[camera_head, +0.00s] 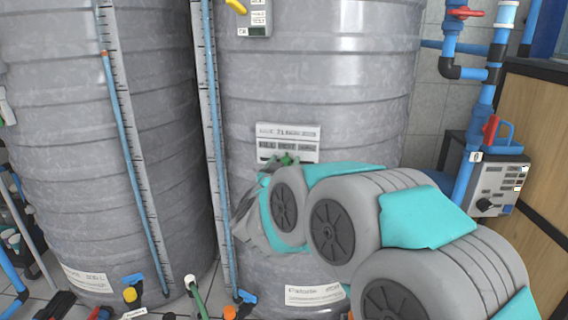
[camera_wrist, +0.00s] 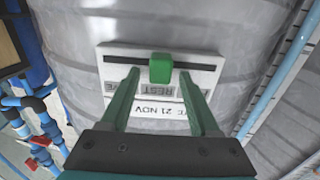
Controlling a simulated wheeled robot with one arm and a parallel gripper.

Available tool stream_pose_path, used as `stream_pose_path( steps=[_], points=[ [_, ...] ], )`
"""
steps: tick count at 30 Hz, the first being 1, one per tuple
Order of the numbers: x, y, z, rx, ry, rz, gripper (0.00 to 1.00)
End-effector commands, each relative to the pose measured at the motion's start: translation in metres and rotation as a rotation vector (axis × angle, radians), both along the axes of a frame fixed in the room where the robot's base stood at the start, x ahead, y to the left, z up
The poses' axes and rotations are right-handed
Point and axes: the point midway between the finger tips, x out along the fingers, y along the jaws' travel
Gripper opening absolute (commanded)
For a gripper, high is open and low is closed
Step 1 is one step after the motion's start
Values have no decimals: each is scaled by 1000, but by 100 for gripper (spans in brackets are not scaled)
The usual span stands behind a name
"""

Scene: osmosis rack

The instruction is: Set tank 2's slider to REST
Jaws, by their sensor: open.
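A white label panel (camera_head: 288,135) is on the front of the right grey tank (camera_head: 320,70); I cannot read a tank number. In the wrist view the panel (camera_wrist: 112,58) has a dark slot with a bright green slider knob (camera_wrist: 160,68) in it. The word REST shows right beside the knob, at the middle of the panel. Other position labels are partly hidden by my fingers. My gripper (camera_wrist: 159,73) is open, its two green fingers on either side of the knob with gaps showing. In the head view my gripper (camera_head: 284,160) is at the panel's lower edge.
A second grey tank (camera_head: 100,130) stands at left, with thin blue level tubes beside the tanks. Blue pipes (camera_head: 485,100) with red valves and a grey control box (camera_head: 500,187) are at right, by a wooden cabinet (camera_head: 535,140). Small valves sit low by the tanks.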

Motion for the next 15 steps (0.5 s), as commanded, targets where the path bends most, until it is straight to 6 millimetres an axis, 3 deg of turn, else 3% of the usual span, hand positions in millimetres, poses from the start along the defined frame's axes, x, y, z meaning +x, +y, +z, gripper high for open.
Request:
stream_pose_path(
  steps=[8,15],
  points=[
    [-8,3,1,1,-2,2,62],
    [-45,10,0,-1,0,3,62]
  ],
)
